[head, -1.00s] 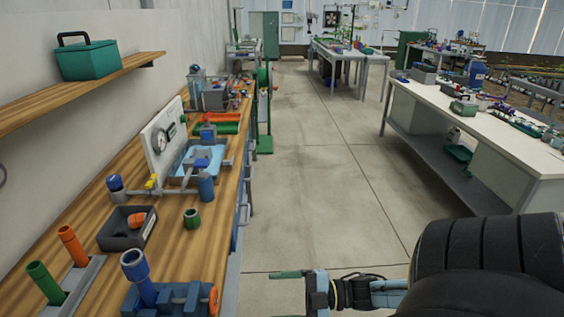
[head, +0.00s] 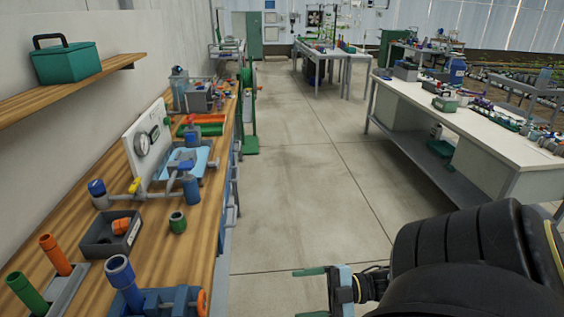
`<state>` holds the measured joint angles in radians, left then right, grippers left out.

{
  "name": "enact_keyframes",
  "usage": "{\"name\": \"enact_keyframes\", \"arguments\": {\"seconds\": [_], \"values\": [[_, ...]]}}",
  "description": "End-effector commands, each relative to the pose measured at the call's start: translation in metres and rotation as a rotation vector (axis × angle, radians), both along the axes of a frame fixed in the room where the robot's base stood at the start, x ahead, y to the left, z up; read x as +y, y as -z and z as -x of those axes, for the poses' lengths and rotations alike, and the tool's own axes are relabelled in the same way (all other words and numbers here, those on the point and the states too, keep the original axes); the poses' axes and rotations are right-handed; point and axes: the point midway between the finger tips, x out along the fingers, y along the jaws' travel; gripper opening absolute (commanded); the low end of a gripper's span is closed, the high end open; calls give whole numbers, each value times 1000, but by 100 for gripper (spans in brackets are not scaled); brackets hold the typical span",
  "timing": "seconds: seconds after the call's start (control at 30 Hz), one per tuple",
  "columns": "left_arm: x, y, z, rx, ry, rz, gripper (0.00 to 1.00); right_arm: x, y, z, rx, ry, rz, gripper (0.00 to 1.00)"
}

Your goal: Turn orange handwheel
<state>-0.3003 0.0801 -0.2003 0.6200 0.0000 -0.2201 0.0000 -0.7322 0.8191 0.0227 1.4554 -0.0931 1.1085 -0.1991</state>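The orange handwheel (head: 202,302) is on the right end of a blue vise (head: 165,301) at the front edge of the wooden bench, at the bottom of the head view. The vise is cut off by the picture's lower edge, and a blue pipe (head: 122,277) stands upright in it. My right gripper (head: 305,292) is over the floor to the right of the handwheel, clear of it. Its two green fingers are apart with nothing between them. My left gripper is out of view.
The wooden bench (head: 200,232) also holds a dark bin (head: 97,243), a green cup (head: 178,222), a gauge panel (head: 143,141) and pipe stubs. A shelf (head: 95,84) overhangs it. The aisle floor (head: 290,190) is clear; a white table (head: 480,135) stands right.

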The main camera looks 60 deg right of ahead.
Motion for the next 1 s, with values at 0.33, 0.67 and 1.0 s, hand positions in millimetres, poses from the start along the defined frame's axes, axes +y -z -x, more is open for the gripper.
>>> {"name": "enact_keyframes", "arguments": {"seconds": [0.33, 0.67, 1.0], "values": [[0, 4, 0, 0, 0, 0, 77, -33, 1, 37, -1, 1, 0, 77], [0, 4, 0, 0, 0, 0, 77, -35, 1, 40, -1, 1, 0, 77], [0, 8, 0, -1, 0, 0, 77, -57, 116, 42, 296, 373, 18, 77]]}}
